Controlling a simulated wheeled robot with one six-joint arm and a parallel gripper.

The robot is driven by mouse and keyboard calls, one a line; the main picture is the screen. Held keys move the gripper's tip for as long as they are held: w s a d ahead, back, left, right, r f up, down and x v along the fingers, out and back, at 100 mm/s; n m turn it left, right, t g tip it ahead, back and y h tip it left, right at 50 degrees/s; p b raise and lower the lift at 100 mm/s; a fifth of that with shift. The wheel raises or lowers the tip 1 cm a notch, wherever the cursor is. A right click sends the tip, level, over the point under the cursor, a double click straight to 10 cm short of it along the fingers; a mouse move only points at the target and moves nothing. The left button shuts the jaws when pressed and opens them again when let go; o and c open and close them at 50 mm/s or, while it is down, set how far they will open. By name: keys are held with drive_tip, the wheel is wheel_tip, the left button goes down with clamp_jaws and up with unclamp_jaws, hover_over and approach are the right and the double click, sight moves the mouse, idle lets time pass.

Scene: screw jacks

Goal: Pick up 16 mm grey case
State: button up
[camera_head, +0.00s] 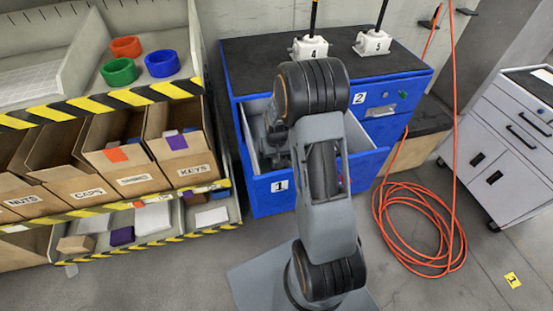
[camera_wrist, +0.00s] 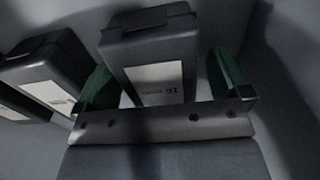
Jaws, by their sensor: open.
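The grey case (camera_wrist: 150,48), dark with a pale label, is in the middle of the wrist view. The label text is upside down and blurred; it seems to read 16. My gripper (camera_wrist: 163,82) is open, with one green-padded finger on each side of this case. The right finger stands clear of the case, with a gap; the left finger is close to it, and I cannot tell if it touches. In the head view my arm reaches into the open blue drawer marked 1 (camera_head: 256,190) and hides my gripper and most of the contents.
A second dark case (camera_wrist: 42,68) with a pale label lies just left of the left finger. Drawer walls surround the gripper. Blue cabinet (camera_head: 400,125) carries white screw jacks 4 (camera_head: 309,48) and 5 (camera_head: 372,43). Bin shelves (camera_head: 110,235) stand left; an orange hose (camera_head: 420,235) lies right.

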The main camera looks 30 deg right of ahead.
drive_tip(key=c, duration=1.2)
drive_tip(key=shift+r, duration=0.15)
